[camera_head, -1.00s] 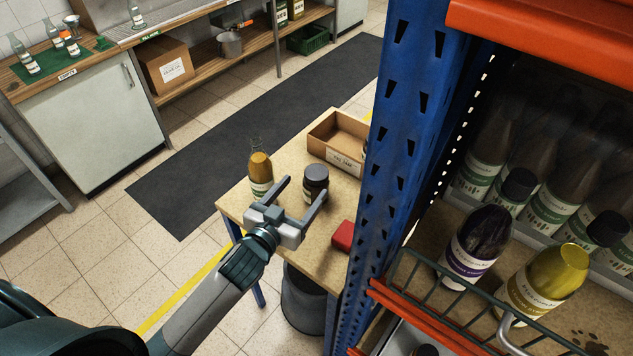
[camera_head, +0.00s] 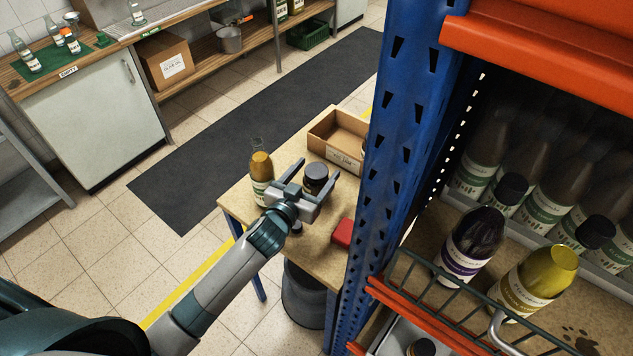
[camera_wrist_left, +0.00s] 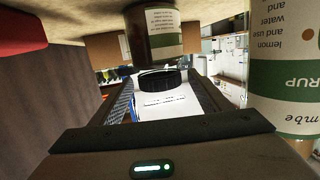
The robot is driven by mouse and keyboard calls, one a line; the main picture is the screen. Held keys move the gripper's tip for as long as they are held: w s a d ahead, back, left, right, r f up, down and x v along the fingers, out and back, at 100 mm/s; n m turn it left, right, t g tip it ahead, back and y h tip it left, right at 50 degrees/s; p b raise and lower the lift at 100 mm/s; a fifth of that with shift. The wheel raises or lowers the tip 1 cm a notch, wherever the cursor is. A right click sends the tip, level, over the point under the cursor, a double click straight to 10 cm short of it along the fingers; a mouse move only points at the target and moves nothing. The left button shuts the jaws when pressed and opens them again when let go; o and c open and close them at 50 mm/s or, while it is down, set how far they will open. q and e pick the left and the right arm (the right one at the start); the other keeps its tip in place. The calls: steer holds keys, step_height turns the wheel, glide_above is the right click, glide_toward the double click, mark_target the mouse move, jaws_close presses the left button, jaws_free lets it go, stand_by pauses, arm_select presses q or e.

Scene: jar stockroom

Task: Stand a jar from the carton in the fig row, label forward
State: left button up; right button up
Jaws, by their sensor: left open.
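A small jar with a dark lid (camera_head: 316,173) stands upright on the small wooden table, by the open carton (camera_head: 344,158) with a white label. My left gripper (camera_head: 317,171) is open, with its fingers on either side of the jar in the head view. In the left wrist view, which is upside down, the jar (camera_wrist_left: 153,35) has a pale label, and its black lid lies between the fingers (camera_wrist_left: 163,82). Whether a finger touches it I cannot tell. The carton's inside is partly hidden by the blue rack post. I cannot make out a fig row.
An amber bottle (camera_head: 260,174) stands close left of the gripper; its label (camera_wrist_left: 285,85) looms in the wrist view. A red block (camera_head: 342,232) lies near the blue post (camera_head: 398,150). The rack shelf at right holds a purple-labelled bottle (camera_head: 468,245) and a yellow bottle (camera_head: 535,278) behind a wire guard.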

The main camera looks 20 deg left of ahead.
mark_target(320, 166)
arm_select(q)
steer(key=shift+p+x, duration=0.4)
steer(key=shift+x, duration=0.35)
steer(key=shift+p+x, duration=0.45)
steer(key=shift+x, duration=1.25)
steer(key=shift+f, duration=0.1)
steer(key=c, duration=1.4)
jaws_close()
steer(key=shift+r, duration=0.3)
